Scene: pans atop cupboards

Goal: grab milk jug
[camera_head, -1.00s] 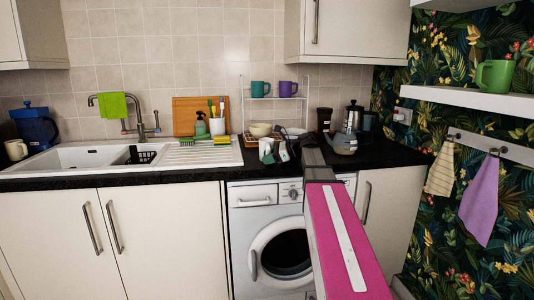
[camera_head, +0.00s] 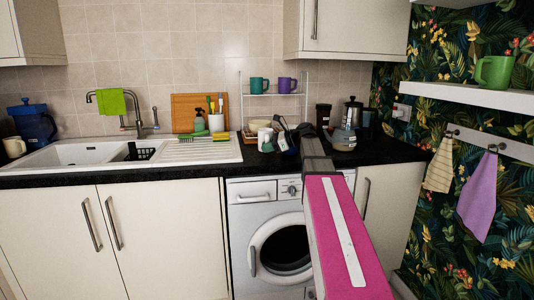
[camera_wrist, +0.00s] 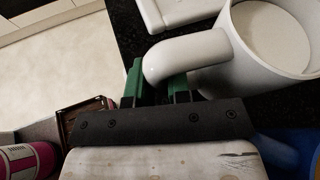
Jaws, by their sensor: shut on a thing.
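The white milk jug (camera_wrist: 268,42) fills the upper right of my wrist view, its round mouth facing the camera. Its thick handle passes between the green fingers of my gripper (camera_wrist: 158,75), which are shut on it. In the head view the jug (camera_head: 265,140) shows small at the front of the counter beside the drying area. My gripper (camera_head: 282,142) is just to its right. The jug's base and any gap under it are too small to tell.
A bowl (camera_head: 258,125) and a two-tier rack (camera_head: 273,97) stand behind the jug. The sink (camera_head: 90,153) is on the left. The washing machine (camera_head: 252,221) is below the black counter.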

